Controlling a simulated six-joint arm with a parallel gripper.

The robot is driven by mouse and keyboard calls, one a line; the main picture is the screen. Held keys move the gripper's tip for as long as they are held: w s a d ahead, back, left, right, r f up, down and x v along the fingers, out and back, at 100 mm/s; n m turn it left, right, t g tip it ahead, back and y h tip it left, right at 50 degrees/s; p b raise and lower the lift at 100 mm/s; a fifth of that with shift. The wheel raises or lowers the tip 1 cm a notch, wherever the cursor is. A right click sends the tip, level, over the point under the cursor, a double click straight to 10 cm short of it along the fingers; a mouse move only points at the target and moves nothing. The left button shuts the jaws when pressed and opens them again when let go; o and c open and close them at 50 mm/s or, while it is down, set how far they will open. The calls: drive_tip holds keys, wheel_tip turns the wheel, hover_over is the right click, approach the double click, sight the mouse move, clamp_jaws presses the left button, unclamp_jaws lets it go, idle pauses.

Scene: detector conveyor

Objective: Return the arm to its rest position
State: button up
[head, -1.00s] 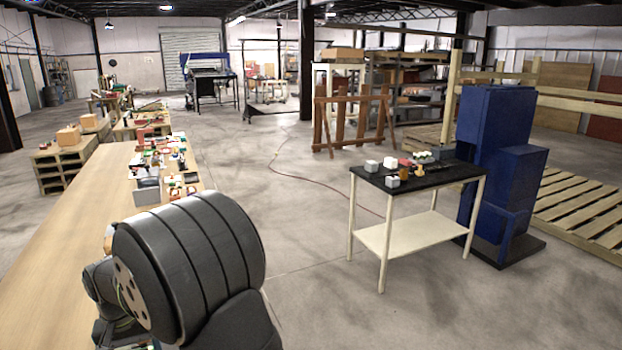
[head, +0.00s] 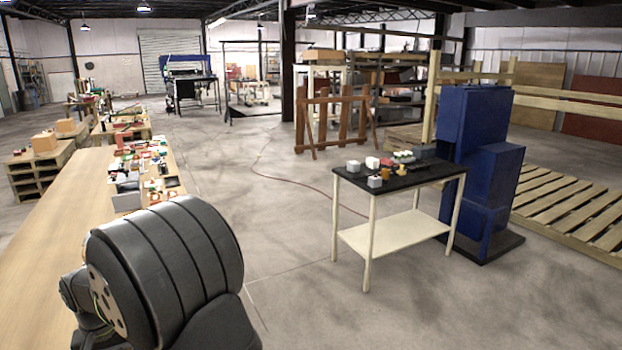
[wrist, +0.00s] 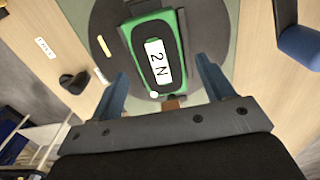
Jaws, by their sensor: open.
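My gripper (wrist: 160,68) is open in the wrist view, its two blue fingers spread apart with nothing held between them. A green device (wrist: 155,55) with a dark face and a white label, which seems to read "2 N", lies ahead of the fingertips. It rests on a dark round disc (wrist: 107,28). I cannot tell how far the fingertips are above it. In the head view, a dark, rounded link of my arm fills the lower left and the gripper is hidden.
A long wooden bench (head: 60,210) runs along the left, with many small items at its far end. A black-topped table (head: 410,180) stands to the right beside a blue machine (head: 475,140). Clear concrete floor (head: 260,220) lies between them.

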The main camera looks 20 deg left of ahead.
wheel_tip(320, 180, up, 9)
wheel_tip(320, 180, down, 12)
drive_tip(key=shift+d+r, duration=0.1)
drive_tip(key=r, duration=0.5)
drive_tip(key=shift+w+d, duration=0.1)
drive_tip(key=shift+w, duration=0.1)
drive_tip(key=w+d+r, duration=0.7)
drive_tip(key=d, duration=0.2)
drive_tip(key=s+d+f, duration=0.2)
drive_tip(key=d+f, duration=0.1)
drive_tip(key=d, duration=0.9)
drive_tip(key=s+d+f, duration=0.2)
drive_tip(key=d+f, duration=0.1)
drive_tip(key=d, duration=0.9)
drive_tip(key=s+a+f, duration=0.1)
drive_tip(key=a, duration=0.1)
drive_tip(key=s+a+f, duration=0.1)
drive_tip(key=a, duration=0.1)
drive_tip(key=shift+s+f, duration=0.2)
drive_tip(key=shift+f, duration=0.2)
drive_tip(key=shift+s+a+f, duration=0.25)
drive_tip(key=shift+a+f, duration=0.1)
drive_tip(key=shift+a, duration=0.15)
